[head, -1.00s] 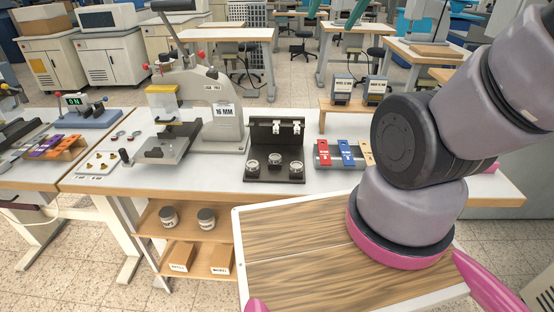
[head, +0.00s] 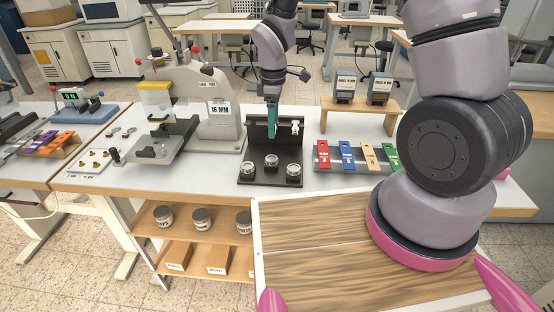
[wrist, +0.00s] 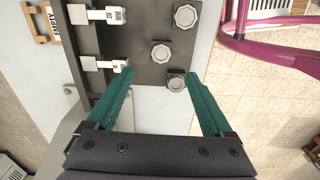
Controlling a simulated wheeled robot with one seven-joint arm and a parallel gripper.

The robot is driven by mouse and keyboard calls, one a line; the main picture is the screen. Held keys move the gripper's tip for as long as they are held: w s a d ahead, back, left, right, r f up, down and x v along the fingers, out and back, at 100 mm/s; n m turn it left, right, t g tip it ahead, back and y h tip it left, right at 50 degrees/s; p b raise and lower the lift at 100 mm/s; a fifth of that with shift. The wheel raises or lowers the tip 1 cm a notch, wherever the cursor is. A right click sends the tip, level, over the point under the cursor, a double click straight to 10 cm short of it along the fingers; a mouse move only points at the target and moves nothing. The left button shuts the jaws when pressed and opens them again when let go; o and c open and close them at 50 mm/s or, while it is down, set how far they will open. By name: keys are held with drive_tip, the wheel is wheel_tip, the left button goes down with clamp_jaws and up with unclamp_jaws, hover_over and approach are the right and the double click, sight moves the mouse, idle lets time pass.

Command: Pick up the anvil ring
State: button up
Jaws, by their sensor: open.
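A black stand (head: 246,135) on the white table holds two white labelled pieces at its back panel and three round silver pieces on its base. In the wrist view the pieces are a white piece marked "20 MM" (wrist: 97,15), a second white piece (wrist: 104,63), and round pieces at the top (wrist: 186,16), middle (wrist: 161,53) and bottom (wrist: 176,81). I cannot tell which is the anvil ring. My gripper (wrist: 158,76) is open and empty over the stand, its teal fingers beside the second white piece and the bottom round piece. In the head view it (head: 272,132) hides the left white piece.
A press marked 16 MM (head: 205,100) stands left of the stand. A rack of coloured strips (head: 347,155) is to the right, below a small shelf with two devices (head: 345,88). A wooden-topped board (head: 310,235) is in front. Jars (head: 202,218) sit on a lower shelf.

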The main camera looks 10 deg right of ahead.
sight(273, 159)
wheel_tip(273, 159, down, 12)
drive_tip(key=shift+a+r, duration=0.1)
clamp_jaws()
idle(0.6)
drive_tip(key=shift+r, duration=0.15)
wheel_tip(273, 159, up, 10)
idle(0.4)
idle(0.4)
drive_tip(key=shift+r, duration=1.4)
drive_tip(key=shift+r, duration=1.5)
